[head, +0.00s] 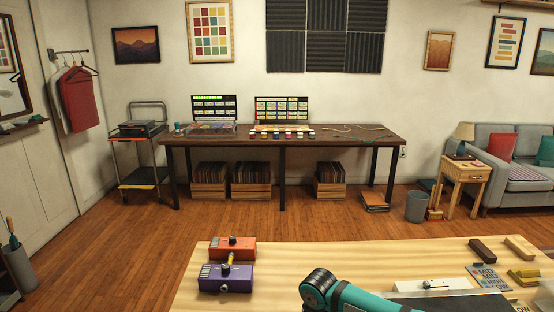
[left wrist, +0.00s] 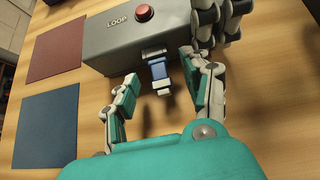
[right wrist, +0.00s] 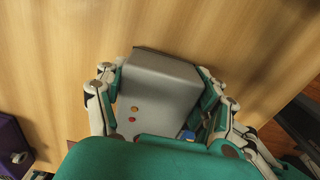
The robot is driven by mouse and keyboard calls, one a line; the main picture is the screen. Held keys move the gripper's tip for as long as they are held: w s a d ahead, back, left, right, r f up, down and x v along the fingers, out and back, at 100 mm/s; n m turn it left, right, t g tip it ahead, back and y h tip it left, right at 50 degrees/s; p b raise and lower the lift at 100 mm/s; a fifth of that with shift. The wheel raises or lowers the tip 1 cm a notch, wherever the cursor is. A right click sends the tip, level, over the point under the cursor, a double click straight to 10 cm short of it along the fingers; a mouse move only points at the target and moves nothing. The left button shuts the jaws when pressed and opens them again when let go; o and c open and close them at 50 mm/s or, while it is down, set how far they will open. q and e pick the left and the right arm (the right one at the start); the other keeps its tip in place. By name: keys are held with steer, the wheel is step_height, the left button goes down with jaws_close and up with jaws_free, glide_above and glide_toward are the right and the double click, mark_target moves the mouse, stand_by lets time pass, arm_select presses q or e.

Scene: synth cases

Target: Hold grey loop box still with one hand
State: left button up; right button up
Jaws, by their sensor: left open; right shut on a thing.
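The grey loop box (left wrist: 120,40) has a LOOP label and a red button in the left wrist view. It also shows in the right wrist view (right wrist: 160,85), with small coloured dots on its face. My right gripper (right wrist: 160,72) is shut on the box, one finger along each side. A blue plug-like piece (left wrist: 160,72) with pale ends is at the box's near side; I cannot tell how far it is seated. My left gripper (left wrist: 158,85) is open, its fingers on either side of the blue piece. In the head view the box and both grippers are hidden.
Dark red (left wrist: 57,47) and blue (left wrist: 46,125) squares lie on the wooden table beside the box. Orange (head: 233,247) and purple (head: 226,278) pedals stand at the table's left. Wooden blocks (head: 520,247) and a lettered card (head: 488,278) lie at its right. The table's back middle is clear.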

arm_select(q)
steer(key=v, duration=1.1)
steer(key=shift+s+r, duration=0.25)
steer(key=shift+s, duration=0.1)
steer(key=shift+c, duration=0.7)
steer(key=shift+x, duration=6.15)
steer(key=shift+c, duration=0.2)
